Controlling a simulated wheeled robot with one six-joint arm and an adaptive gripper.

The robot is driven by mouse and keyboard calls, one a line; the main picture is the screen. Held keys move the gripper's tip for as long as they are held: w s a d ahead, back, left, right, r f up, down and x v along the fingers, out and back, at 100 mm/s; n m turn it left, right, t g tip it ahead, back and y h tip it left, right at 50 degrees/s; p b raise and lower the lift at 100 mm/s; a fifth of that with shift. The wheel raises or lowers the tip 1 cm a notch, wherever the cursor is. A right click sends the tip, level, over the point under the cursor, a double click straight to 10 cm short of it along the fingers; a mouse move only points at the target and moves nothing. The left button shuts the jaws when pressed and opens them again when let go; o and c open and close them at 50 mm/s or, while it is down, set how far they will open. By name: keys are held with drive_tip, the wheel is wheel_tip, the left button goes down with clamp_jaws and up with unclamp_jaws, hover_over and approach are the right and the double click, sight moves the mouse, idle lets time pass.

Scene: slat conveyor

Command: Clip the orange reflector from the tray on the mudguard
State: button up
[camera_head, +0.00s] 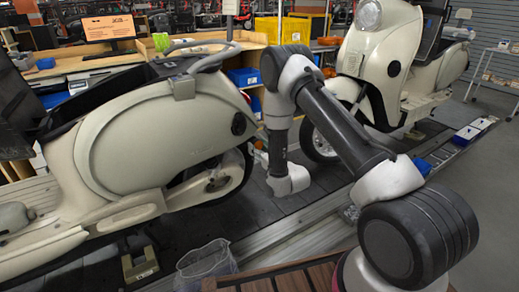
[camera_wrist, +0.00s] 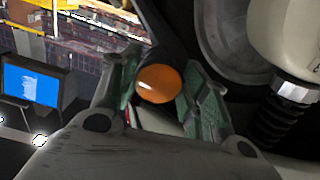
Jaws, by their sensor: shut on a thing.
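In the wrist view, the round orange reflector (camera_wrist: 158,84) sits between the green-padded fingertips of my gripper (camera_wrist: 160,92), which is shut on it. A dark curved part, which looks like the mudguard (camera_wrist: 172,38), lies just behind and above the reflector. I cannot tell whether the two touch. In the head view, my arm reaches down beside the rear wheel (camera_head: 226,178) of the cream scooter (camera_head: 155,135) on the left. The gripper and reflector are not clearly visible there. I cannot tell which container is the reflector's tray.
A second cream scooter (camera_head: 385,55) stands at the back right on the slat conveyor (camera_head: 300,215). Small blue and white bins (camera_head: 470,133) line the conveyor's right edge. A clear bin (camera_head: 206,262) stands at the front. A wheel (camera_wrist: 228,35) and a ribbed black part (camera_wrist: 275,122) are close right of the gripper.

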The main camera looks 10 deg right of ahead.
drive_tip(key=shift+w+a, duration=0.1)
drive_tip(key=shift+w, duration=0.15)
drive_tip(key=shift+x, duration=1)
drive_tip(key=shift+w, duration=0.2)
idle(0.3)
drive_tip(key=o, duration=1)
drive_tip(key=shift+c, duration=0.2)
